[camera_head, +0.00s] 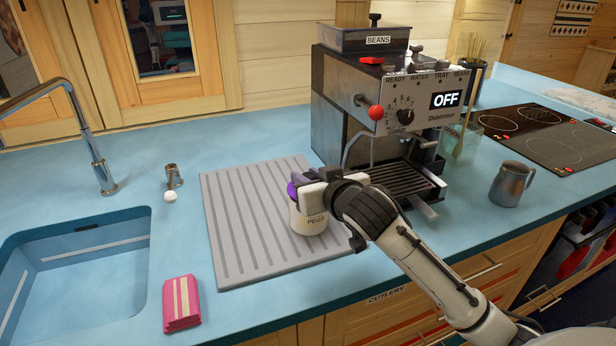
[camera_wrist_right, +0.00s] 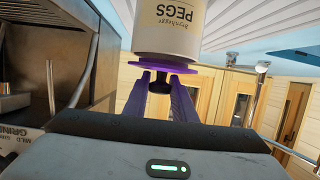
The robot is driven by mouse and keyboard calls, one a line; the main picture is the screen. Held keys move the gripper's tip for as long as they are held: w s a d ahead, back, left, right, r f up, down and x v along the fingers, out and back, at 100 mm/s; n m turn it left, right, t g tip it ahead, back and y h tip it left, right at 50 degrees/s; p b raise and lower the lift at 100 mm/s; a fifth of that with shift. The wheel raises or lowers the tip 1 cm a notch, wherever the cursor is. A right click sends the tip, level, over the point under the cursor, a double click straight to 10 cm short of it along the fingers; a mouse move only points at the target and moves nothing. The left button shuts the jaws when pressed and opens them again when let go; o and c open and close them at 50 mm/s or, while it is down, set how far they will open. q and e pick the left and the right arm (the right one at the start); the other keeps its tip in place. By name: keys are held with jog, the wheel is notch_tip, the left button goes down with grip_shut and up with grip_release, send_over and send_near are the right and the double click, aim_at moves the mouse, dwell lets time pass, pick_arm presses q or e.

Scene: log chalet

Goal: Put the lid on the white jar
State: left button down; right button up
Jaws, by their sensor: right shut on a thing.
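The white jar (camera_head: 310,222), lettered PEGS, stands upright on the grey ribbed drainboard. It also shows upside down in the right wrist view (camera_wrist_right: 172,28). The purple lid (camera_head: 292,191) is at the jar's mouth; in the right wrist view the lid (camera_wrist_right: 235,68) lies across the rim. I cannot tell whether it is fully seated. My right gripper (camera_head: 305,183) is at the jar's top, shut on the lid's black knob (camera_wrist_right: 160,82), with a purple finger on each side. It partly hides the lid in the head view. My left gripper is not in view.
The coffee machine (camera_head: 400,110) stands close behind and right of the jar. A metal jug (camera_head: 510,184) stands farther right. The drainboard (camera_head: 235,235) is otherwise clear. A pink striped packet (camera_head: 181,303) lies front left, near the sink (camera_head: 75,262).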

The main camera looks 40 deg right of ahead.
jog(key=shift+f, duration=0.6)
jog(key=o, duration=1)
jog(key=shift+o, duration=0.2)
